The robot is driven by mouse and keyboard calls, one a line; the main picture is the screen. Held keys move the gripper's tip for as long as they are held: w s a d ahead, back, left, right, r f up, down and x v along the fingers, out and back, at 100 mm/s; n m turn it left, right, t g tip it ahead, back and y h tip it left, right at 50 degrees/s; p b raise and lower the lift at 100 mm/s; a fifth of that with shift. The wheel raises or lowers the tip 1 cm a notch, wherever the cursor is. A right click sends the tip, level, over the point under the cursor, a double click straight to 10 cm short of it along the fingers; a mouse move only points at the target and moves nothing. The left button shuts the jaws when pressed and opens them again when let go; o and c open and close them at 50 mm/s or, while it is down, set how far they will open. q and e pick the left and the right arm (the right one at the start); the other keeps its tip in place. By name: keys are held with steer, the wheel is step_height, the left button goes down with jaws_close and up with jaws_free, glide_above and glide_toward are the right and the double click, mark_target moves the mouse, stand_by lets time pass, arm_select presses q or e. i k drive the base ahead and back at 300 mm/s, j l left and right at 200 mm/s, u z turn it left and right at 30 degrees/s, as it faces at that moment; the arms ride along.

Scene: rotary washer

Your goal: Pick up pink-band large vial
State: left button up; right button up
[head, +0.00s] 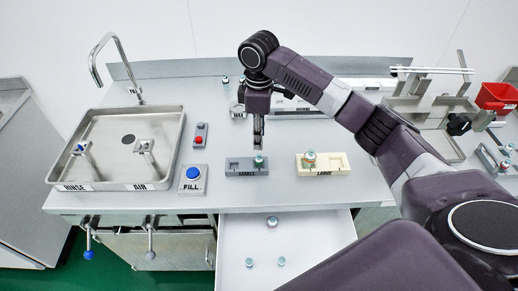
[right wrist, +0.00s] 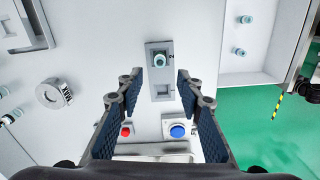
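My right gripper (head: 258,143) points down above the grey two-slot holder (head: 234,174), which is labelled small. In the right wrist view its fingers (right wrist: 157,85) are spread apart with nothing between them. A vial with a teal top (head: 259,161) stands in the holder's right slot; it also shows in the right wrist view (right wrist: 159,59), beyond the fingertips. A larger vial (head: 309,157) stands in the cream holder (head: 335,168), apart from my gripper. Another larger vial (head: 272,221) is in the open drawer. No pink band can be made out at this size. My left gripper is out of view.
The open drawer (head: 310,240) also holds two small vials (head: 249,262) (head: 281,261). A metal sink tray (head: 115,145) with a tall faucet, a blue fill button (head: 193,173) and a red button (head: 199,141) are at left.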

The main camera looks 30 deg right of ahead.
mark_target(272, 222)
steer(key=k+j, duration=0.1)
steer(key=j, duration=0.35)
steer(key=k+j, duration=0.1)
steer(key=j, duration=0.3)
steer(key=k+j, duration=0.1)
steer(key=j, duration=0.35)
steer(key=k+j, duration=0.1)
steer(key=j, duration=0.75)
steer(key=k, duration=0.05)
